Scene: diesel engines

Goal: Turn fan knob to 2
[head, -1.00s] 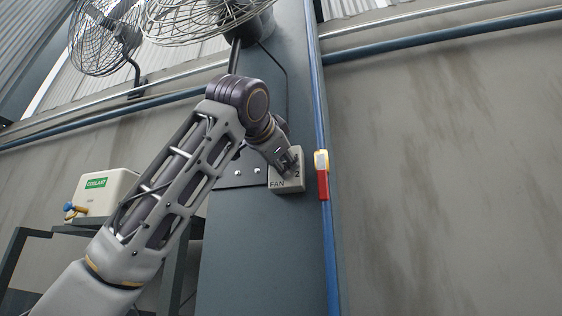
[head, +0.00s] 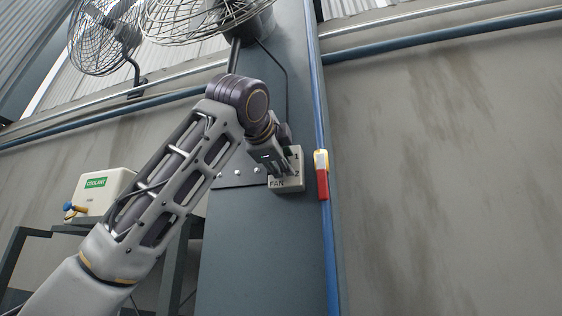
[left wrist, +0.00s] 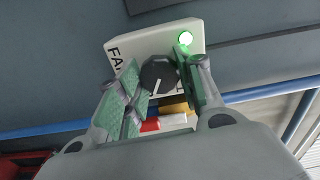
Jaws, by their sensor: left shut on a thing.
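The fan control box (head: 287,184), pale grey and marked FAN with the numbers 1 and 2, is fixed to the dark blue column. In the left wrist view the box (left wrist: 120,47) shows a lit green lamp (left wrist: 186,38) and the round dark knob (left wrist: 157,73) with a white pointer line. My left gripper (left wrist: 158,88) has its green-padded fingers on both sides of the knob, shut on it. In the head view my left gripper (head: 280,165) is at the box and hides the knob. My right gripper is not in view.
A red and yellow fitting (head: 321,175) sits on the blue vertical pipe (head: 328,240) just right of the box. A coolant tank (head: 98,192) stands on a dark frame at left. Caged fans (head: 105,38) are above. The wall at right is clear.

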